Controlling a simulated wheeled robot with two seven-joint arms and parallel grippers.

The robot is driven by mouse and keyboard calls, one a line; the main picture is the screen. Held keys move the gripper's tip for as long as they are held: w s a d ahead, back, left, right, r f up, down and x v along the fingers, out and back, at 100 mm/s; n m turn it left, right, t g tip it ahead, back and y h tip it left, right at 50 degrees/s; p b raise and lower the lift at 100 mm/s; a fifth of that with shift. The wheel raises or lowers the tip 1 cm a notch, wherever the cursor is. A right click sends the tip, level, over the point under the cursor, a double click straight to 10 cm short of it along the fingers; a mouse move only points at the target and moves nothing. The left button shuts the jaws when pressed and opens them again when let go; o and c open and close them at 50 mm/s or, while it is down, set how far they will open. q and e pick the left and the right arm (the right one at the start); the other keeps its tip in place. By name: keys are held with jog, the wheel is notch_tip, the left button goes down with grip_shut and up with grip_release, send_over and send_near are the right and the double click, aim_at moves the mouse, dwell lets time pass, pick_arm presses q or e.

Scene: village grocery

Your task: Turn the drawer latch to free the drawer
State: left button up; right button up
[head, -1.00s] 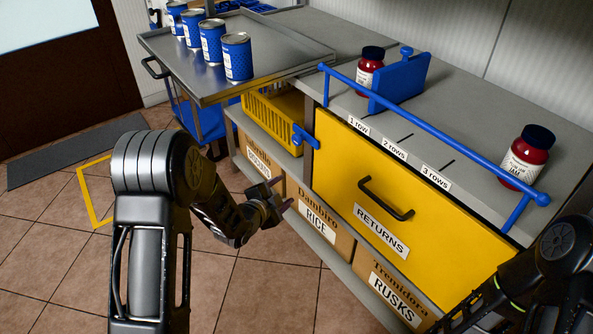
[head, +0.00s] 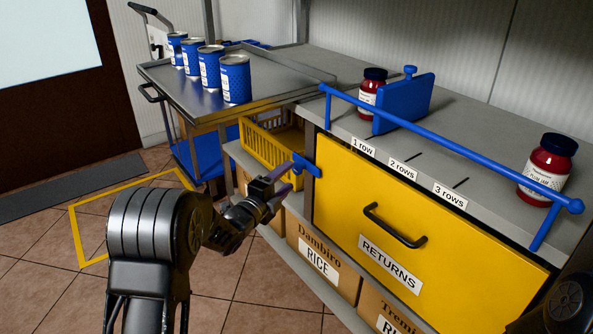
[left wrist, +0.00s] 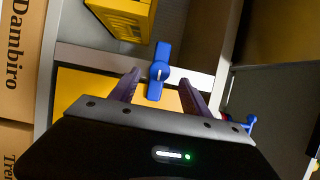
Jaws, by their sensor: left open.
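The blue drawer latch (head: 306,166) sits on the grey post at the upper left edge of the yellow drawer (head: 345,210), which is closed and labelled RETURNS. In the head view the latch lies roughly level, slightly tilted. My left gripper (head: 281,180) is open just left of the latch. In the left wrist view the latch (left wrist: 159,70) shows between and slightly beyond the fingertips of that gripper (left wrist: 160,82); I cannot tell whether they touch it. The drawer has a black handle (head: 394,226). My right gripper is out of view.
A blue rail (head: 450,147) runs along the counter's front edge, with red jars (head: 547,169) behind it. A steel tray trolley (head: 270,83) with several blue cans stands at the left. A yellow basket (head: 262,147) and cardboard boxes (head: 300,232) fill the shelves. Floor is clear at lower left.

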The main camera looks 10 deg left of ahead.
aim_at(295, 170)
pick_arm(q)
jog(key=b+x, duration=0.1)
jog(key=x, duration=0.5)
jog(key=shift+c, duration=0.2)
grip_shut()
dwell(0.4)
